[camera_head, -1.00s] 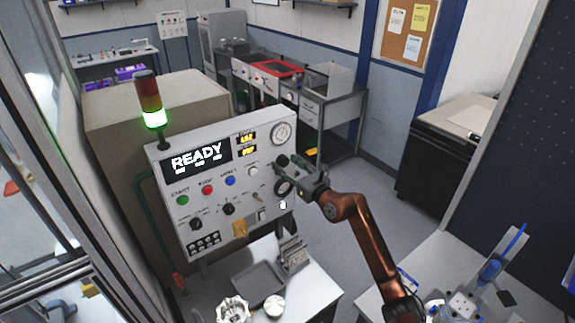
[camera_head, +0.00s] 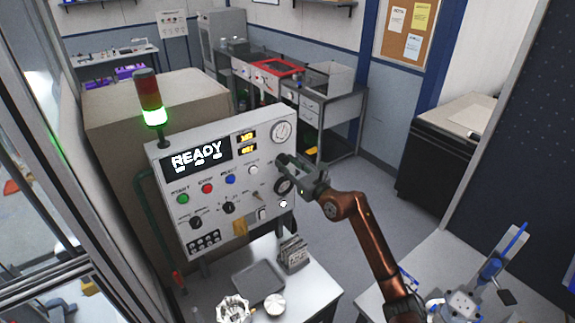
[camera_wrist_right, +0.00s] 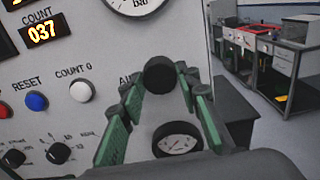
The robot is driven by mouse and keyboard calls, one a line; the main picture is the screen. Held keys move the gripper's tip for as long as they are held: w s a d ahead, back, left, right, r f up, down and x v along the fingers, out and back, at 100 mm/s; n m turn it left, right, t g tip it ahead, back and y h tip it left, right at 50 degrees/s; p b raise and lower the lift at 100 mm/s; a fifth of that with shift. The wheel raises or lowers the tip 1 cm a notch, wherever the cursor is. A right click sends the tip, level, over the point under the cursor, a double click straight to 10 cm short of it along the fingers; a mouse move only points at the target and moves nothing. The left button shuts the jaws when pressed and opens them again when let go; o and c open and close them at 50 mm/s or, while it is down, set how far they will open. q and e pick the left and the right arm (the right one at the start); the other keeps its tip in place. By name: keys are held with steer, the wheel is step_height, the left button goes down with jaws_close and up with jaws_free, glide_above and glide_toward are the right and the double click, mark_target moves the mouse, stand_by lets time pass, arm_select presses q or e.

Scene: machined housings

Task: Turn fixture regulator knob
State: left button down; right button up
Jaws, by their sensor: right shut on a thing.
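The fixture panel (camera_head: 215,180) is a light grey upright box with a READY display, buttons, switches and gauges. The black round regulator knob (camera_wrist_right: 160,74) sticks out of its right part, above a small round gauge (camera_wrist_right: 178,139). My right gripper (camera_head: 286,161) reaches the panel from the right. In the right wrist view its green-padded fingers stand on both sides of the knob, shut on it. In the head view the fingers largely hide the knob. Any mark showing the knob's angle cannot be made out. My left gripper is not in view.
A larger gauge (camera_head: 281,131) sits above the knob. A green-lit signal tower (camera_head: 152,103) stands on the panel's left. Below are a grey tray (camera_head: 259,281) and a metal rack (camera_head: 293,252) on a small table. The floor to the right is open.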

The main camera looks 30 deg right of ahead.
steer(key=shift+f+n+b, duration=0.1)
steer(key=shift+n+b, duration=0.75)
steer(key=shift+n, duration=0.05)
steer(key=n+b, duration=1.3)
steer(key=b, duration=0.3)
steer(key=shift+d+f+b, duration=0.1)
steer(key=shift+f+b, duration=0.05)
steer(key=shift+b, duration=0.25)
steer(key=n+b, duration=0.2)
steer(key=n, duration=0.2)
steer(key=shift+n+b, duration=0.65)
steer(key=shift+n, duration=1.65)
steer(key=o, duration=1.2)
steer(key=shift+c, duration=0.2)
steer(key=shift+r, duration=0.2)
